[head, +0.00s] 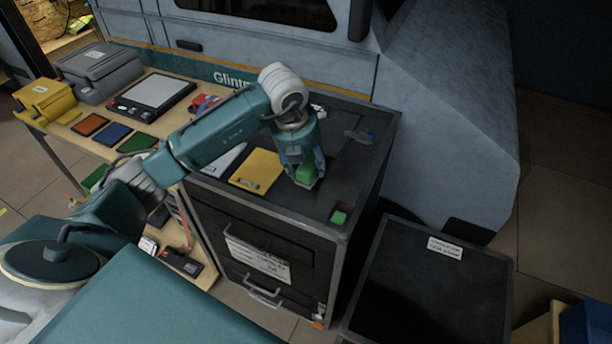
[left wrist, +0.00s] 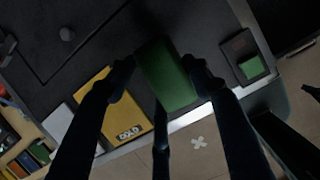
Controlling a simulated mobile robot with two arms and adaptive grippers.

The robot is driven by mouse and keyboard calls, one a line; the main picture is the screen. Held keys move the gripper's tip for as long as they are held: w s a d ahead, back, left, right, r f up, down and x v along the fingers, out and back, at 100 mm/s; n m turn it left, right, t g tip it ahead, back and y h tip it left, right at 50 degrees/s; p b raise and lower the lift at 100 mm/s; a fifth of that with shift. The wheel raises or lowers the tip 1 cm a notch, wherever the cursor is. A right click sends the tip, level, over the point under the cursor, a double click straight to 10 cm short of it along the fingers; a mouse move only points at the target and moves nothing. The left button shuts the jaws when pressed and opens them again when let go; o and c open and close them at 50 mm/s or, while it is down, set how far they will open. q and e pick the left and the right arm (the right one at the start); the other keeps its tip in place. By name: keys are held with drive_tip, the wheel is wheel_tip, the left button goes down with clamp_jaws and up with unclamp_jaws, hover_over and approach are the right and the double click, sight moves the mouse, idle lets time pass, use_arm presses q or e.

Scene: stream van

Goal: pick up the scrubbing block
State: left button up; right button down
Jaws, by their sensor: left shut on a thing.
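The scrubbing block appears to be the green block (head: 307,170) on or just above the dark cabinet top. My left gripper (head: 304,178) points down over it and is shut on it. In the left wrist view the green block (left wrist: 167,74) sits between the fingertips of my left gripper (left wrist: 165,76). Whether its underside touches the cabinet top is unclear. My right gripper is not in view.
The black cabinet top (head: 290,202) also holds a yellow pad (head: 257,170) and a small green square (head: 339,217). A wooden table (head: 70,135) with cases and coloured pads stands at left. A lower black box (head: 430,290) stands at right.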

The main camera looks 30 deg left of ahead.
sight(306, 163)
use_arm(q)
wheel_tip(306, 163, up, 15)
drive_tip(key=b, duration=0.2)
drive_tip(key=shift+r, duration=0.2)
